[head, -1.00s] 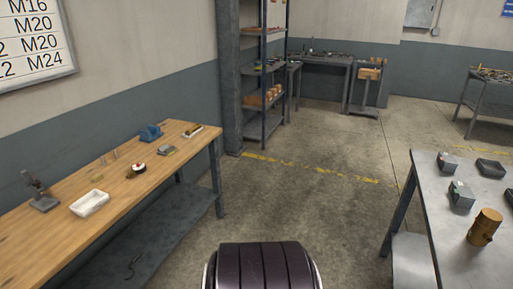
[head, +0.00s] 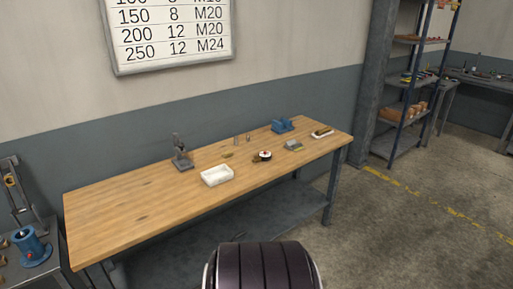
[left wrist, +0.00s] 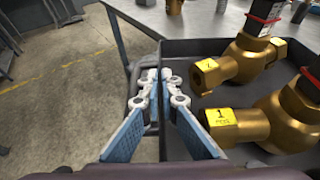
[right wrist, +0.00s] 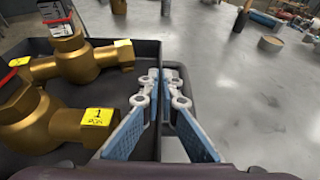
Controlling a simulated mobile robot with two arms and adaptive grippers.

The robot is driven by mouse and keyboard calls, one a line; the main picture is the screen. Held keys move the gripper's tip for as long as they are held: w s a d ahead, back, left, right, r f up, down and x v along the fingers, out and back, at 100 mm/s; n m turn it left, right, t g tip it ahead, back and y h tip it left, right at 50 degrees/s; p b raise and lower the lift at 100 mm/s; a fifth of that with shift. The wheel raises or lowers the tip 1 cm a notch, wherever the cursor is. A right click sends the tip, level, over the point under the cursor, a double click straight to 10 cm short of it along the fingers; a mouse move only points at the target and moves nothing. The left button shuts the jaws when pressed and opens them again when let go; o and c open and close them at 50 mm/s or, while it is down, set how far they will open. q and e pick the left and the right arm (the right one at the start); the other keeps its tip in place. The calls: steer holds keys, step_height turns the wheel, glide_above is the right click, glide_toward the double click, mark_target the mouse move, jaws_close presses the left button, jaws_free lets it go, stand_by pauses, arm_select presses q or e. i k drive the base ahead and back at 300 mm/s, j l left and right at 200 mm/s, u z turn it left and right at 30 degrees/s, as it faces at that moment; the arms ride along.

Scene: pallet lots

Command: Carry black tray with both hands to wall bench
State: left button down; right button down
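The black tray (left wrist: 190,47) shows in both wrist views and is outside the head view. It holds brass valves with yellow tags, one marked 2 (left wrist: 243,60) and one marked 1 (left wrist: 290,118). My left gripper (left wrist: 160,80) is closed on one side wall of the tray. My right gripper (right wrist: 162,80) is closed on the opposite wall of the tray (right wrist: 142,52). I cannot tell how far the tray is above the surface below. The wall bench (head: 150,205), with a wooden top, stands along the wall in the head view.
On the bench are a white bin (head: 216,176), a small stand (head: 181,155), a blue vise (head: 283,125) and small parts. The bench's left part is bare. A blue device (head: 31,245) stands on a grey table at far left. A metal table (right wrist: 235,90) shows beyond the tray.

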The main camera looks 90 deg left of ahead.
mark_target(122, 212)
steer(key=u, duration=3)
steer(key=i+j+u, duration=0.1)
steer(key=u, duration=0.2)
steer(key=i+j+u, duration=0.1)
steer(key=u, duration=0.25)
steer(key=i+j, duration=0.2)
steer(key=i, duration=0.2)
steer(key=i+j, duration=0.15)
steer(key=i, duration=0.3)
steer(key=i+j, duration=0.2)
steer(key=i, duration=0.2)
